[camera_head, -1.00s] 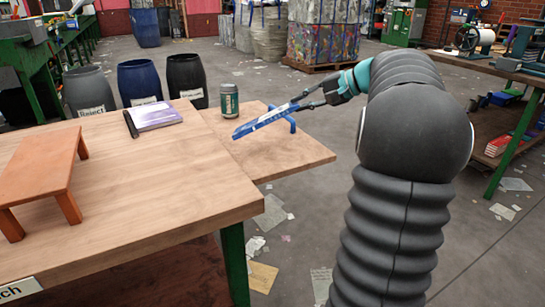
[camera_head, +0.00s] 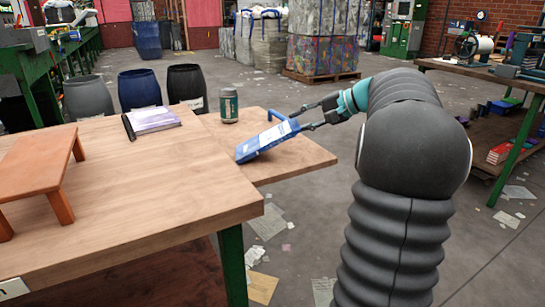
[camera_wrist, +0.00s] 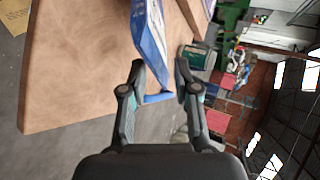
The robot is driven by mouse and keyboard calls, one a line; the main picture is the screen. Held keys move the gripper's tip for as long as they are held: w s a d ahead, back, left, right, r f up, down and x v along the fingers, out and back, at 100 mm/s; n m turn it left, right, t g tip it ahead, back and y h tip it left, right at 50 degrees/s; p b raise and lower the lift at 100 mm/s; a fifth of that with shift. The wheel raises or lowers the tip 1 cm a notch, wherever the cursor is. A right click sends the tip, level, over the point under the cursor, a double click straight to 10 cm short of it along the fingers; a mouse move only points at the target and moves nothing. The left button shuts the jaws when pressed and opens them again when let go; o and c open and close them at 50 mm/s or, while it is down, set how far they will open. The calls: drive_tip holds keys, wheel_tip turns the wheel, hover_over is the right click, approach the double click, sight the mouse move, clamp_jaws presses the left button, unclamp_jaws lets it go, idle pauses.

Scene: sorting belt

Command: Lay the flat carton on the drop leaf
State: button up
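The flat carton (camera_head: 258,147) is blue with a white label and sits tilted over the drop leaf (camera_head: 307,156). Its lower left end is close to the leaf; I cannot tell if it touches. My gripper (camera_head: 307,117) is shut on its right end. In the wrist view the carton (camera_wrist: 150,35) runs away from between the fingertips (camera_wrist: 160,75), and a blue bar shows between the fingers. In the head view a blue loop stands out behind the carton. The leaf (camera_wrist: 80,60) also shows in the wrist view, bare on its left part.
A green canister (camera_head: 229,106) stands on the leaf's far left. A purple notebook (camera_head: 154,118) and an orange stand (camera_head: 35,165) are on the bench (camera_head: 140,185). Drums (camera_head: 138,89) stand behind. The leaf's right and front parts are clear.

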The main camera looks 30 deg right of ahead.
drive_tip(key=p+v, duration=0.3)
drive_tip(key=v, duration=0.5)
idle(0.4)
wheel_tip(320, 180, up, 7)
drive_tip(key=s+d+p, duration=0.1)
drive_tip(key=s+p, duration=0.1)
drive_tip(key=shift+d+r, duration=0.2)
drive_tip(key=shift+d, duration=0.15)
